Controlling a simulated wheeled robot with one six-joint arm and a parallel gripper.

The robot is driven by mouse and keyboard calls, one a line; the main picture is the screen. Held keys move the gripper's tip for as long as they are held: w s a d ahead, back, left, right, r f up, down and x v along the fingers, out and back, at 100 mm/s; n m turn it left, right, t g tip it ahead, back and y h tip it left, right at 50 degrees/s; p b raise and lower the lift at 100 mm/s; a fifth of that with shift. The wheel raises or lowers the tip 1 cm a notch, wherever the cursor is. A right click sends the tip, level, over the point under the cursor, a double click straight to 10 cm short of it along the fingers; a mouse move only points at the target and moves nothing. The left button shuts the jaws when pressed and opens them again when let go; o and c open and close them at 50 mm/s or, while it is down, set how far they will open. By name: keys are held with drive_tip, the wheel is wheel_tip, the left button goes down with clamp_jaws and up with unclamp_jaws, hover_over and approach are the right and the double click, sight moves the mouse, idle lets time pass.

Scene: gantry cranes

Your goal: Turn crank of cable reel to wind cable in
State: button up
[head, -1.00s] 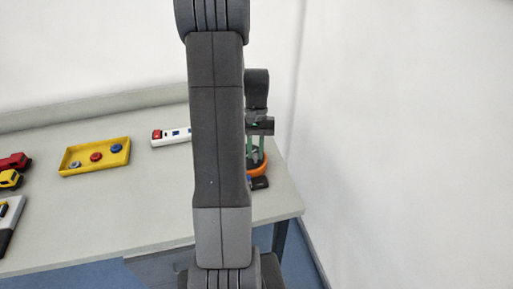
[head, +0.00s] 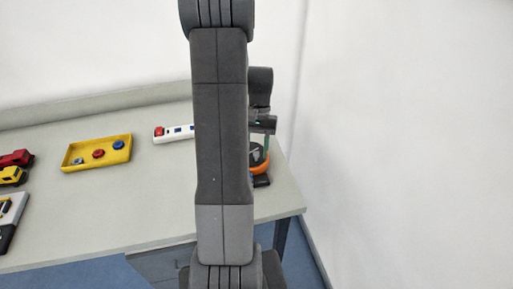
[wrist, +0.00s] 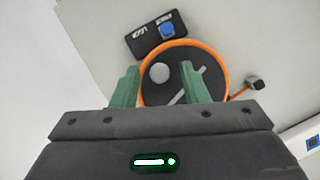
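The cable reel (wrist: 211,74) is a dark disc with an orange rim, below my gripper in the wrist view. A round grey crank knob (wrist: 159,73) stands on it, and a pale bar lies across the disc to the right. My gripper (wrist: 159,68) is open, its two green fingers apart, with the knob showing between their tips. I cannot tell whether the fingers are down at knob height. In the head view the reel (head: 259,168) is mostly hidden behind my arm. Orange cable runs right from the reel to a small dark end piece (wrist: 255,84).
A black box with a blue button (wrist: 167,30) sits beside the reel. A yellow tray (head: 127,153) with round pieces, a white strip with a red button (head: 159,132) and toy trucks (head: 14,175) are on the table further left. A wall stands close on the right.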

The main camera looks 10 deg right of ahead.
drive_tip(key=b+v, duration=0.1)
drive_tip(key=v, duration=1.3)
drive_tip(key=shift+f, duration=0.15)
drive_tip(key=p+x, duration=0.1)
drive_tip(key=x, duration=1.2)
drive_tip(key=shift+s+f, duration=0.2)
drive_tip(key=shift+f, duration=0.1)
drive_tip(key=shift+r, duration=0.1)
